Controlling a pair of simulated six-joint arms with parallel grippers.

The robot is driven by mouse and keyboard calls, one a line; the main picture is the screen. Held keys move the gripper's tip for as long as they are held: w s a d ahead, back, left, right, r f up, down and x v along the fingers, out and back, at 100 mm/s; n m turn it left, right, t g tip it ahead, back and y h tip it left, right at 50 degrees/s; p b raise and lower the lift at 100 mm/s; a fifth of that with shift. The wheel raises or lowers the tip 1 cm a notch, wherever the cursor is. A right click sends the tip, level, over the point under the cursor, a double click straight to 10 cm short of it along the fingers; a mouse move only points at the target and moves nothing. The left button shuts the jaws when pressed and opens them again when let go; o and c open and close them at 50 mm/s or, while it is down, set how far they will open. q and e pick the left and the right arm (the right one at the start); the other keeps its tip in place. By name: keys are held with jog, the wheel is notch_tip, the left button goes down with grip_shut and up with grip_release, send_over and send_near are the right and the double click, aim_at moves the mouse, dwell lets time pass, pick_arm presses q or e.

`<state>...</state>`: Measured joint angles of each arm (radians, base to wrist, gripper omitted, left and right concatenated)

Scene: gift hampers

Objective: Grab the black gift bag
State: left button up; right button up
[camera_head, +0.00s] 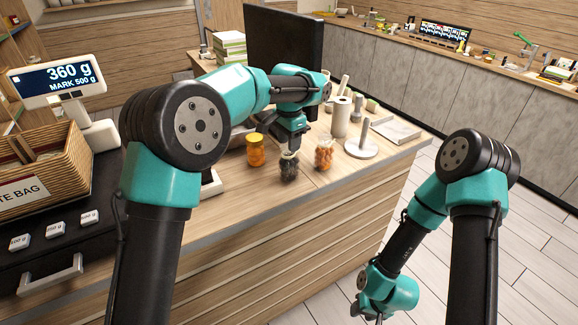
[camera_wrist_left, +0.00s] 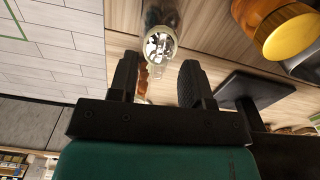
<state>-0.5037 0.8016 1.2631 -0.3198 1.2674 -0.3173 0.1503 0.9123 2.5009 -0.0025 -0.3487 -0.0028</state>
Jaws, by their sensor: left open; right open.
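I cannot make out a black gift bag in either view. A woven basket (camera_head: 45,175) at the left carries a partly cut-off label ending in "TE BAG". My left gripper (camera_head: 288,148) is over the wooden counter, close above a small jar with dark contents (camera_head: 289,167). In the left wrist view its two fingers (camera_wrist_left: 158,80) are apart, with a shiny jar lid (camera_wrist_left: 160,44) just beyond them; no grip on it shows. My right gripper (camera_head: 372,316) hangs low at the bottom, beside the counter, over the floor; its fingers are barely visible.
An orange-yellow jar (camera_head: 256,150) and a jar with orange contents (camera_head: 324,154) flank the dark jar. A white round stand (camera_head: 361,148) and a paper roll (camera_head: 341,117) stand to the right. A scale display (camera_head: 57,78) reads 360 g.

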pick_arm(q)
jog(key=shift+f, duration=0.4)
grip_shut()
dwell(0.4)
